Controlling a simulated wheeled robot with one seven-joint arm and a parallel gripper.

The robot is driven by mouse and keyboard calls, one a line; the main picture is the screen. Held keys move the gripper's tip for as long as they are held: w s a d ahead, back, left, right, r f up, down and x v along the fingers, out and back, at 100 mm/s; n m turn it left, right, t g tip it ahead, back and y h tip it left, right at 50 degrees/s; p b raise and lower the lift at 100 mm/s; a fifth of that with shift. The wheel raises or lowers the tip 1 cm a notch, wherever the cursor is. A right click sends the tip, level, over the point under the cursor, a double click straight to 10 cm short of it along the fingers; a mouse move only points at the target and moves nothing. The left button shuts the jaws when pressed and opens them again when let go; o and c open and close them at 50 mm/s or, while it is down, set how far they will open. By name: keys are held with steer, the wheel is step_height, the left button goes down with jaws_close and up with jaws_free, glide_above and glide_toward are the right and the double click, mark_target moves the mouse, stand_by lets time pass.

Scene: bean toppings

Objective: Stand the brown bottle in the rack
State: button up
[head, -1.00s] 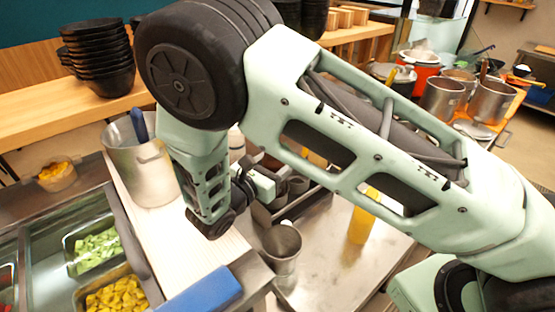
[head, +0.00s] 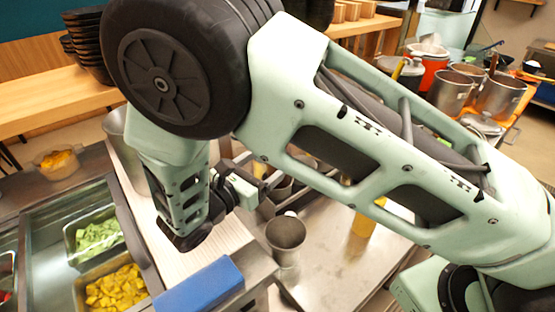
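My gripper (head: 246,186) is at the end of my arm, left of centre, beside the metal rack (head: 268,208). My arm covers much of the rack and most of the gripper, so its fingers do not show clearly. A small brownish shape (head: 259,170) shows just past the gripper; I cannot tell whether it is the brown bottle or whether the gripper holds it. A yellow bottle (head: 363,224) stands on the steel counter right of the rack, partly behind my arm.
A metal cup (head: 286,241) stands in front of the rack. A blue block or cloth (head: 200,287) lies at the front edge of the pale board (head: 215,240). Topping trays (head: 100,240) are at left, black bowls (head: 85,50) behind. The steel counter (head: 325,270) has free room at front right.

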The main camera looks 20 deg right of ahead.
steer(key=b+v, duration=0.1)
steer(key=v, duration=0.4)
steer(key=s+d+m+g+y, duration=0.5)
steer(key=s+g, duration=0.2)
steer(key=s, duration=0.1)
steer(key=s+a+r+m+g+y, duration=0.1)
steer(key=s+r+m+y, duration=0.4)
steer(key=s+m+y, duration=0.6)
steer(key=shift+s+a+r+g, duration=0.2)
steer(key=shift+s+a+g, duration=0.15)
steer(key=shift+s, duration=0.7)
